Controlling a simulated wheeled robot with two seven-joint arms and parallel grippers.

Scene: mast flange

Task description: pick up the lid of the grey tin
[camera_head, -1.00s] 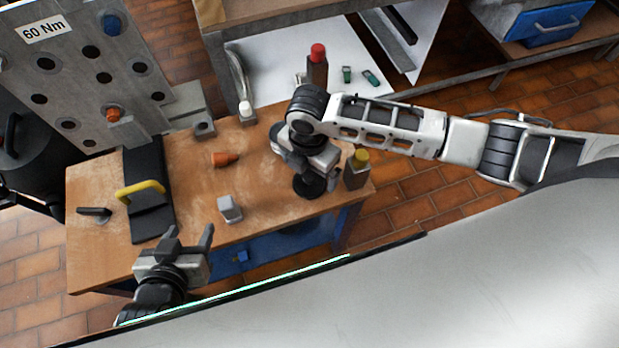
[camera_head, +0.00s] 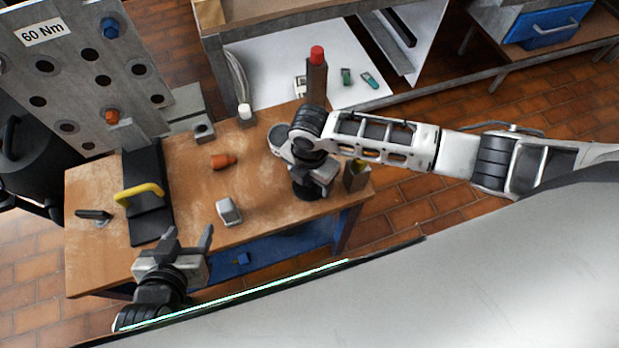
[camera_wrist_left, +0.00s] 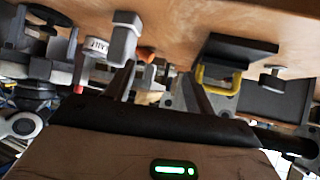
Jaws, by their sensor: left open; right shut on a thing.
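I cannot tell the grey tin or its lid for certain. A pale round container with a printed label (camera_wrist_left: 97,47) shows in the left wrist view, beyond a grey block (camera_wrist_left: 125,38); that block stands near the bench's front in the head view (camera_head: 229,211). My right gripper (camera_head: 312,186) is low over a dark round disc (camera_head: 302,194) at the bench's right; it is shut, but its wrist hides what it grips. The disc also shows in the left wrist view (camera_wrist_left: 42,14). My left gripper (camera_head: 189,238) is open and empty at the bench's front edge, left of the block.
A perforated plate (camera_head: 75,65) stands at the left. The bench's front middle is mostly clear.

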